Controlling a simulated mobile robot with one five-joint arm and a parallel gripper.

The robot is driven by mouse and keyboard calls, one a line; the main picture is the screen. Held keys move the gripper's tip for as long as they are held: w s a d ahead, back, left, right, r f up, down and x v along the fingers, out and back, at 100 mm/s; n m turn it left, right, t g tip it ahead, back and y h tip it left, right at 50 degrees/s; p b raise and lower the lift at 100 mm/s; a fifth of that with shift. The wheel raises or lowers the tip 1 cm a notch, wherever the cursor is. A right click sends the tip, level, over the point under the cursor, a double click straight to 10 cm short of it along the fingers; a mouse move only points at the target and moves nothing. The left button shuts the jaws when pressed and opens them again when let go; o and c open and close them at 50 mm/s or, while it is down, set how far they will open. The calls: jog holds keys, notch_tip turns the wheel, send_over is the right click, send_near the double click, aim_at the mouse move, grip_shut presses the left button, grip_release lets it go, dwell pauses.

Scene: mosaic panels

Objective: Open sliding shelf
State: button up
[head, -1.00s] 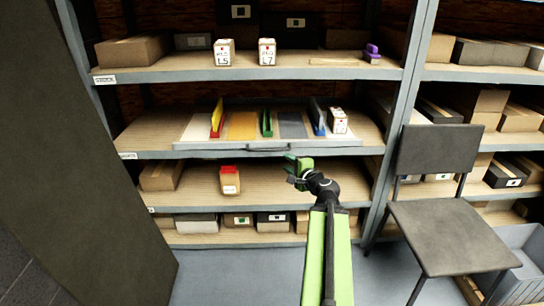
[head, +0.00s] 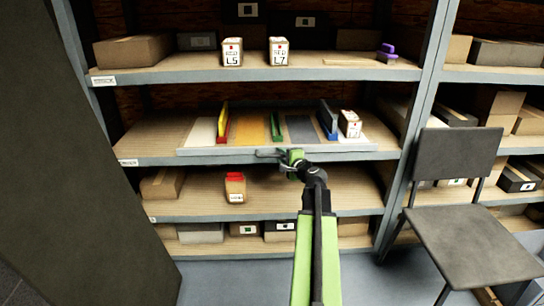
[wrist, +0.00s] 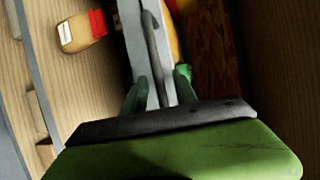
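The sliding shelf (head: 345,149) is a pale tray with a grey front edge, lying on the middle level of the rack. Its front handle (head: 266,153) is a thin grey bar, which also shows in the wrist view (wrist: 153,38). My gripper (head: 284,156) is at the right part of this handle and hides some of it. In the wrist view my gripper's green fingers (wrist: 161,92) stand apart, one on each side of the bar. A gap seems to show beside the bar, and firm contact cannot be made out.
Upright coloured dividers and a white box (head: 350,124) stand on the sliding shelf. A red-topped container (head: 235,188) sits on the level below. A grey chair (head: 470,240) stands at right and a dark panel (head: 90,170) at left.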

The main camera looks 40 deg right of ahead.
jog(key=shift+w+a, duration=0.15)
jog(key=c, duration=0.7)
grip_shut()
jog(key=shift+w+a, duration=0.15)
jog(key=shift+a, duration=0.1)
